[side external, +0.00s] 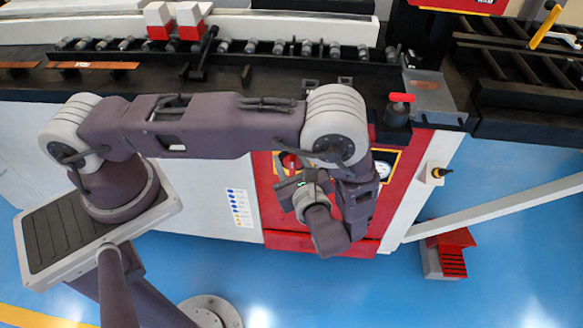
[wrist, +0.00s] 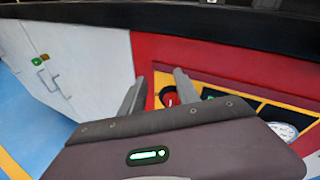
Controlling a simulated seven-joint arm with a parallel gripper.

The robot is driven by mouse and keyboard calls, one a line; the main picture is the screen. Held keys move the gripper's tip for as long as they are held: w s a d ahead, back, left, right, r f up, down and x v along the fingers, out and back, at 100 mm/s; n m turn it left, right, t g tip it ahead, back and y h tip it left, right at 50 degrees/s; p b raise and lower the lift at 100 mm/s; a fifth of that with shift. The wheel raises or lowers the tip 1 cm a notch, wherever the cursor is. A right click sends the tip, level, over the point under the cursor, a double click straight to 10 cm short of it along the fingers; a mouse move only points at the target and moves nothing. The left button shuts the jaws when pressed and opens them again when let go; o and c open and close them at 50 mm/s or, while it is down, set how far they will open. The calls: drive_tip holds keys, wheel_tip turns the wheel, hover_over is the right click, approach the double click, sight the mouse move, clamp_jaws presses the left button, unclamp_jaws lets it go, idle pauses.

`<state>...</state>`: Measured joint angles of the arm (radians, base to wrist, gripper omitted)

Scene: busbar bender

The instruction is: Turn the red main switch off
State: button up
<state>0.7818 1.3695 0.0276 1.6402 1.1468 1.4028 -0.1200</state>
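The red main switch (wrist: 169,97) is a round red knob with a pale mark, set in a black, yellow-framed panel on the red cabinet front. In the wrist view it shows between my two fingers, nearer the right one. In the side external view the red switch (side external: 289,160) shows just above my gripper (side external: 287,175), partly hidden by it. My gripper (wrist: 159,76) is open, with a clear gap between its fingers and nothing held. Whether a finger touches the knob I cannot tell.
A green button (wrist: 208,96) and a round white gauge (wrist: 283,131) sit right of the switch. A small box with a black knob (side external: 438,172) is on the cabinet's right side. A red pedal (side external: 452,255) stands on the blue floor. The black bench edge overhangs the panel.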

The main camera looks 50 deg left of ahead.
sight(292, 165)
wheel_tip(292, 165, down, 10)
drive_tip(key=f+m+t+h, duration=0.1)
drive_tip(key=m+t+h, duration=0.1)
drive_tip(key=m+t, duration=0.55)
drive_tip(key=shift+g, duration=0.35)
drive_tip(key=x, duration=0.6)
drive_tip(key=shift+a+r, duration=0.2)
clamp_jaws()
